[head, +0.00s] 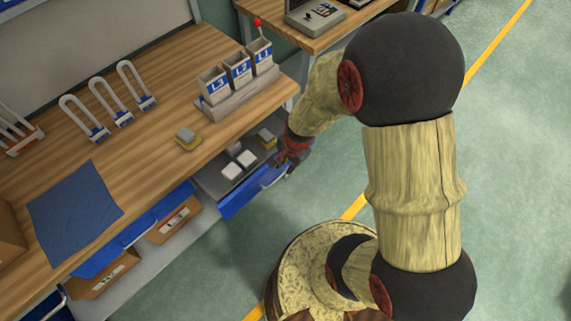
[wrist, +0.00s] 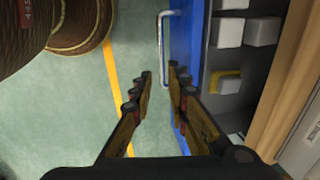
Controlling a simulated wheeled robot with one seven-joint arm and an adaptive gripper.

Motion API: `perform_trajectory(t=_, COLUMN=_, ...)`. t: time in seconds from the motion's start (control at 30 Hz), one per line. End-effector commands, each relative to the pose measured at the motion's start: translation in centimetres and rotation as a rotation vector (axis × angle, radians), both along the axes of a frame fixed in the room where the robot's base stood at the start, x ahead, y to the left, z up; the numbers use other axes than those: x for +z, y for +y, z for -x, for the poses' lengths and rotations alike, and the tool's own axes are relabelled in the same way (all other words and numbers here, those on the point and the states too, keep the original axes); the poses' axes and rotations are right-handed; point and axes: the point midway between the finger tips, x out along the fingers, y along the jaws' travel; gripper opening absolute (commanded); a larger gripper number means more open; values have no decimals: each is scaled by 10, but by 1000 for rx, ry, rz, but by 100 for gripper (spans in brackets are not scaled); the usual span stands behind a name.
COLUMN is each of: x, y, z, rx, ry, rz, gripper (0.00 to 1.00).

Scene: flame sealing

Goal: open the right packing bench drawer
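The right packing bench drawer stands pulled out from under the wooden bench top in the head view, with its blue front (head: 252,192) facing the aisle. In the wrist view the blue front (wrist: 184,45) runs upright in the picture, with a pale bar handle (wrist: 162,45) along it. My gripper (head: 290,152) is at the drawer front's right end. In the wrist view its fingers (wrist: 161,75) are apart, one on each side of the handle's lower end. Contact with the handle cannot be told.
White blocks (head: 232,171) and a yellow-edged sponge (head: 266,138) lie in the drawer. The bench top (head: 160,75) holds padlocks (head: 108,102), labelled bins (head: 239,70), a blue cloth (head: 75,215) and another sponge (head: 187,138). Green floor with a yellow line (head: 354,207) is open to the right.

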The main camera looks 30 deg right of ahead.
Motion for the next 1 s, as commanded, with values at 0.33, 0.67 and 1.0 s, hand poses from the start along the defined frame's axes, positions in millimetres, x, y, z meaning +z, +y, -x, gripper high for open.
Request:
perform_trajectory(t=0.33, x=8, y=-1, z=2, rx=0, ry=0, rz=0, gripper=16)
perform_trajectory(t=0.67, x=8, y=-1, z=1, rx=0, ry=-1, rz=0, gripper=16)
perform_trajectory(t=1.0, x=48, y=-3, z=7, rx=-1, ry=-6, rz=1, gripper=16)
